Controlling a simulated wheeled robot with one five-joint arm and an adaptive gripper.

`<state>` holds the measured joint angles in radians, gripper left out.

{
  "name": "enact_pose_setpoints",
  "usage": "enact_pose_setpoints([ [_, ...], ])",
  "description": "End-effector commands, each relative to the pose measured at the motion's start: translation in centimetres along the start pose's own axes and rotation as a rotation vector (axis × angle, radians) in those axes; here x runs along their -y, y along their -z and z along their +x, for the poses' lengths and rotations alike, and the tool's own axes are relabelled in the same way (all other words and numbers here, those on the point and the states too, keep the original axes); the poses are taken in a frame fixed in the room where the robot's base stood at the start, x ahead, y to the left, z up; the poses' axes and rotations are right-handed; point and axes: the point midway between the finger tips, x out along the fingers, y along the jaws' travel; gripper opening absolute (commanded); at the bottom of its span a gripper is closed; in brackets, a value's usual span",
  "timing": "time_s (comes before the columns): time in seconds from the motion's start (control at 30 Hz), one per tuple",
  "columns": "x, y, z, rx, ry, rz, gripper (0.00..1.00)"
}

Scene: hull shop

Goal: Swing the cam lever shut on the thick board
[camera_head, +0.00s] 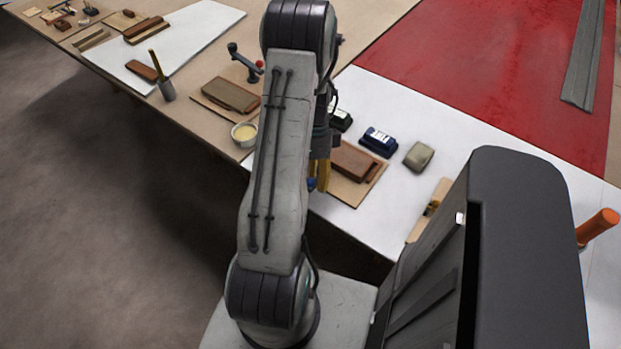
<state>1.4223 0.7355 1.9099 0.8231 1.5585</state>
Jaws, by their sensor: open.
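My gripper (322,176) is mostly behind my forearm; its yellow parts hang at the left edge of a brown board (351,160). This board lies on a thin tan base (352,190). A small blue piece (311,184) shows beside the yellow parts; I cannot tell what it belongs to. Another brown board (231,94) lies on a tan base (215,105) farther left. A dark grey lever (242,59) stands tilted behind that board, with a red knob (259,65) near it. I cannot tell which board is the thicker. No gripped object shows.
A bowl of cream-coloured stuff (244,134) and a grey pot with a brush (167,90) stand near the bench edge. A blue block (379,141) and a grey-green block (418,156) lie right of the boards. An orange handle (598,227) is far right. The red panel (480,65) is mostly clear.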

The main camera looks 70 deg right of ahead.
Motion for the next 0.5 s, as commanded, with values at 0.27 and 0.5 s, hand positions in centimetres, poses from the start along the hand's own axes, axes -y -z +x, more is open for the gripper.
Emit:
enact_pose_setpoints([
  [0.27,0.00,0.00,0.01,0.000,0.000,0.000,0.44],
  [0.5,0.00,0.00,-0.01,0.000,0.000,0.000,0.22],
])
